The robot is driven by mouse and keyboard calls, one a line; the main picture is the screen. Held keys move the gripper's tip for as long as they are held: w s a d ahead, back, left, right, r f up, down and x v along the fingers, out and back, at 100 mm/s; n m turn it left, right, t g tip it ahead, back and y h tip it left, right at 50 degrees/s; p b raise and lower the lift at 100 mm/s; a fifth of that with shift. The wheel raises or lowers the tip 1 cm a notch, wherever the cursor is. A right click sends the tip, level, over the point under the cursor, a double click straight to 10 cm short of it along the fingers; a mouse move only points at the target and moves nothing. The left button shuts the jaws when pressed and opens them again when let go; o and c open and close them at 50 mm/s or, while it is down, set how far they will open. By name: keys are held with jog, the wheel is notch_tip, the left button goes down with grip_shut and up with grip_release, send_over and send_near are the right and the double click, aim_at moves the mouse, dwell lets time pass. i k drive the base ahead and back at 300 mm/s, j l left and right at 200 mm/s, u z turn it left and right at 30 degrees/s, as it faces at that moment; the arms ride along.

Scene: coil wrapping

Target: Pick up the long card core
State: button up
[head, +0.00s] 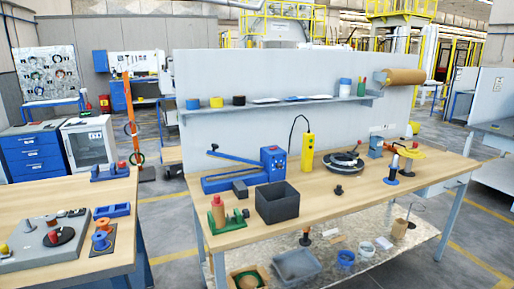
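I cannot tell for sure which thing is the long card core. An upright brown cylinder with a red top (218,213) stands by a green holder (238,221) at the front left of the main workbench (350,205). A short tan cylinder (399,228) stands on the lower shelf at the right. A thick brown roll (405,77) is mounted high on the right of the grey back panel. My gripper is not in view, and no part of my arm shows.
A dark open box (277,203) stands beside the green holder. Behind are a blue machine (273,160), a yellow device (307,152) and a dark coil on a turntable (343,161). A second bench (30,205) stands left, with a floor gap between. The main bench's front middle is clear.

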aim_at(217, 213)
jog(key=i+j+u, duration=0.15)
jog(key=i+j, duration=0.85)
jog(key=j, duration=0.15)
